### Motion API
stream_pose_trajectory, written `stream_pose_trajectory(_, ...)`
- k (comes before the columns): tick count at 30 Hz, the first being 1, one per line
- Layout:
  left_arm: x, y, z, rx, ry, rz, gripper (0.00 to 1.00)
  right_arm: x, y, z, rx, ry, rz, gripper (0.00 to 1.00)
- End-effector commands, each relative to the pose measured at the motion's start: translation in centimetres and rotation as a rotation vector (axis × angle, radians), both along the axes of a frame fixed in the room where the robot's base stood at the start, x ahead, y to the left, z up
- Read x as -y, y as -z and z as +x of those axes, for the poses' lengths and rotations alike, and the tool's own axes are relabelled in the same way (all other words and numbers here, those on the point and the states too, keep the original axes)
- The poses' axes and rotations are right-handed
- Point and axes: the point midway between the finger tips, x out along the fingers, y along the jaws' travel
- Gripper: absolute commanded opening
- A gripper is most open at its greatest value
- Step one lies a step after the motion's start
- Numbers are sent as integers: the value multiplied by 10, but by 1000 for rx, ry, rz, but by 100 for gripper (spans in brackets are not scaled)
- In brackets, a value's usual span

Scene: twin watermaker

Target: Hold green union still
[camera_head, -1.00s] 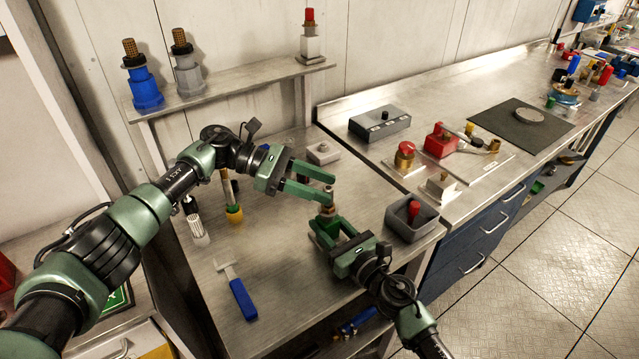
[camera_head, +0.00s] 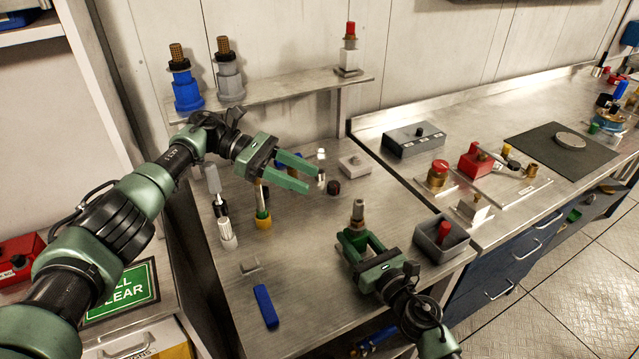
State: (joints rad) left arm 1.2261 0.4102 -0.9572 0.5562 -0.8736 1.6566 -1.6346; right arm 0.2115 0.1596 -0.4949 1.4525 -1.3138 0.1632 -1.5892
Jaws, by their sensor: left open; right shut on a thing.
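The green union stands upright near the front right of the left-hand metal table, with a brass and grey metal fitting (camera_head: 358,212) rising from its top. My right gripper (camera_head: 358,240) is shut on the union's lower part from the front. Its green fingers hide much of the union's body. My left gripper (camera_head: 308,177) is open and empty, to the left of and behind the union, clear of it.
A grey bin with a red-topped part (camera_head: 445,232) stands right of the union. A blue-handled tool (camera_head: 265,305) lies front left. Brushes (camera_head: 227,233) stand at the left. A small dark cap (camera_head: 333,187) lies near my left gripper.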

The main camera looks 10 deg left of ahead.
Motion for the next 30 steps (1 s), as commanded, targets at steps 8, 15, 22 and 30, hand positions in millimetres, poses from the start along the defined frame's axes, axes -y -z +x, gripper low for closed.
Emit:
stream_pose_trajectory(8,-5,-2,1,1,0,-1,45,0,-1,0,2,0,1,0)
stream_pose_trajectory(15,-5,-2,1,1,0,-1,45,0,-1,0,1,0,1,51)
stream_pose_trajectory(22,-5,-2,1,0,0,-1,45,0,0,0,1,0,1,65)
stream_pose_trajectory(30,-5,-2,1,0,0,-1,45,6,0,-7,1,1,-1,65)
